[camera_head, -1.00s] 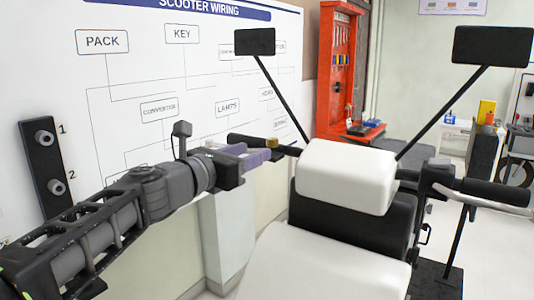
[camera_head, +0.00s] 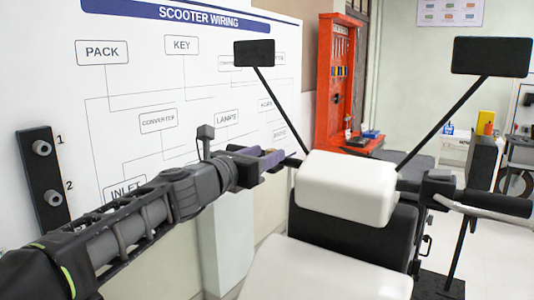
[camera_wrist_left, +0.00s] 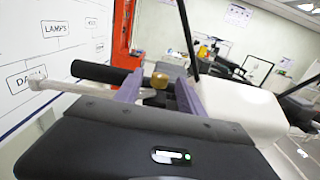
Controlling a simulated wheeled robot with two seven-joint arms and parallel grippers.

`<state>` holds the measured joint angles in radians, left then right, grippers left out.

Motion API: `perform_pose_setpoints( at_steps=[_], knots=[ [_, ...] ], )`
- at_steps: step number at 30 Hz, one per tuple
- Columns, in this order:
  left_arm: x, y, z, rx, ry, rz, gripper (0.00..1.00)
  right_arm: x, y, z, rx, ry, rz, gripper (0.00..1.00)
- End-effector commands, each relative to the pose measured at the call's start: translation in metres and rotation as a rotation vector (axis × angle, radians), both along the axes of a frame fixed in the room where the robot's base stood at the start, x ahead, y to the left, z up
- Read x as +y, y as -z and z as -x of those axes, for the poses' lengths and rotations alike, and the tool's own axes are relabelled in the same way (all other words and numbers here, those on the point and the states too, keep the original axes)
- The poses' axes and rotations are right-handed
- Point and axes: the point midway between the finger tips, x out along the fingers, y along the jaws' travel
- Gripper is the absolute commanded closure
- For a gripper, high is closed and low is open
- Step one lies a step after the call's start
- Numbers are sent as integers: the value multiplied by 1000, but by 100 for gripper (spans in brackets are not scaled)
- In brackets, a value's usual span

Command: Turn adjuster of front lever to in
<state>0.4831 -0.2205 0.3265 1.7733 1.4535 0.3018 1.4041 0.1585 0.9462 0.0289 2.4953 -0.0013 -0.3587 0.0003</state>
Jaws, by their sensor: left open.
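A small brass knob, the adjuster (camera_wrist_left: 160,80), shows in the wrist view between the two purple fingers of my left gripper, by the left handlebar. I cannot tell which way it is set, and no contact with the fingers is clear. My left gripper (camera_head: 259,157) is open at the left handlebar; in the wrist view its fingers (camera_wrist_left: 158,92) stand on either side of the knob. A pale lever (camera_wrist_left: 62,83) runs beside the black left grip (camera_wrist_left: 98,72). In the head view the gripper largely hides the knob and lever. My right gripper is out of view.
The white scooter front (camera_head: 346,187) stands right of the gripper, with mirrors (camera_head: 254,53) on thin stalks above. The right grip (camera_head: 500,203) is at the right. A wiring board (camera_head: 190,70) stands close behind my left arm; a red tool cabinet (camera_head: 338,80) is further back.

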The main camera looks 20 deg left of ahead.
Motion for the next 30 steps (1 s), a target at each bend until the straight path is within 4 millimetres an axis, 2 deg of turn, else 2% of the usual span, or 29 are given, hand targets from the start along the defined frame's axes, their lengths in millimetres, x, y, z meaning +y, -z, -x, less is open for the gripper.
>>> perform_pose_setpoints(
  at_steps=[4,12,30],
  knots=[
    [-2,0,-12,0,0,3,54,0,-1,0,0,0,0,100],
    [-2,0,-13,-1,-1,1,54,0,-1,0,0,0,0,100],
    [-2,0,-13,-1,0,1,100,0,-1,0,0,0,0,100]
  ],
)
